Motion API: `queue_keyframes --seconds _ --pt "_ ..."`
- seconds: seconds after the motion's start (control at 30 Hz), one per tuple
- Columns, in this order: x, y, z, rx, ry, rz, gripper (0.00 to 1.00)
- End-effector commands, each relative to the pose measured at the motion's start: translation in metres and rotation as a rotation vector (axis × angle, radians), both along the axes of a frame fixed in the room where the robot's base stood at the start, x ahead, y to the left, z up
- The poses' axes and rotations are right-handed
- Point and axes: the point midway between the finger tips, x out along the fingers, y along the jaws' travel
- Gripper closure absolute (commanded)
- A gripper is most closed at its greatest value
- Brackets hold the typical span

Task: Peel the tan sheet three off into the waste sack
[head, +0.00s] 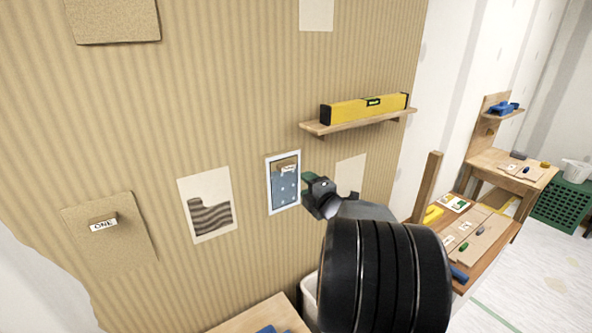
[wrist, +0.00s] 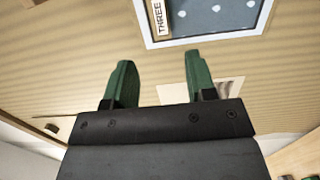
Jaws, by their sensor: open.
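A tan wooden tab (head: 287,167) with a small white label sits on a blue, white-dotted panel (head: 284,195) with a white border on the striped wall. In the wrist view the label (wrist: 158,16) reads THREE, beside the blue panel (wrist: 210,18). The sheet there looks blue, not tan. My gripper (head: 312,182) is just right of the panel. In the wrist view its green fingers (wrist: 160,72) are apart, with nothing between them, and the panel is beyond the tips. A pale container edge (head: 310,291), possibly the waste sack, is mostly hidden behind my arm.
A tan sheet with a tab labelled ONE (head: 103,222) is at left. A patterned sheet (head: 206,204) hangs between. A shelf (head: 345,124) with a yellow level (head: 365,108) juts out above my gripper. Wooden benches (head: 480,235) with tools and a green crate (head: 562,203) stand at right.

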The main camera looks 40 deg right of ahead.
Motion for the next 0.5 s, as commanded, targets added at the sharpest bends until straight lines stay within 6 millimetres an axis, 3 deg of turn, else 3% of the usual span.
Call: queue_keyframes --seconds 0.5 --pt "0.09 -0.011 0.001 0.004 0.001 0.001 0.49"
